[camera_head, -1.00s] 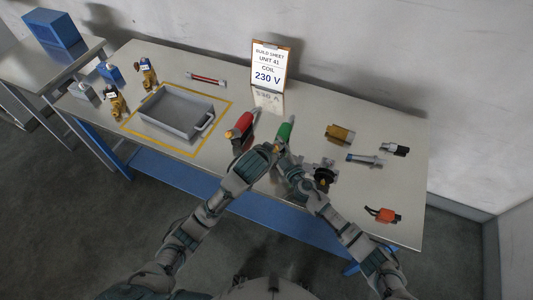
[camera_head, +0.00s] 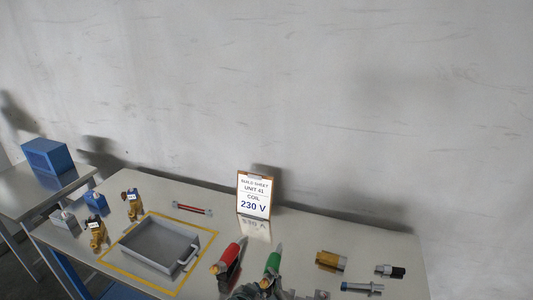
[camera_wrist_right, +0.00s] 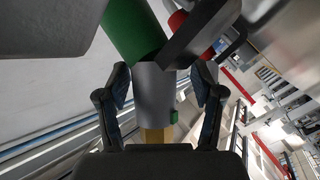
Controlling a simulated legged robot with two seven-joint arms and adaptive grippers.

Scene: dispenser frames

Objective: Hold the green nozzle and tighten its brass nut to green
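The green nozzle (camera_head: 273,262) is tilted near the table's front in the head view. In the right wrist view its green body (camera_wrist_right: 133,28) meets a grey cylinder (camera_wrist_right: 154,95), with a brass-yellow part (camera_wrist_right: 155,135) below and a small green mark beside it. My right gripper (camera_wrist_right: 162,78) has its fingers on both sides of the grey cylinder, with a gap at the right. My left gripper (camera_wrist_right: 135,35) appears as large dark fingers flanking the green body and seems closed on it; the contact is partly hidden. In the head view both grippers are mostly cut off at the bottom.
A red nozzle (camera_head: 228,258) is close left of the green one. A grey tray (camera_head: 159,244) sits inside a yellow outline. Brass (camera_head: 330,261) and dark fittings (camera_head: 391,271) lie at right. A build sheet (camera_head: 254,194) reading 230 V stands at the back.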

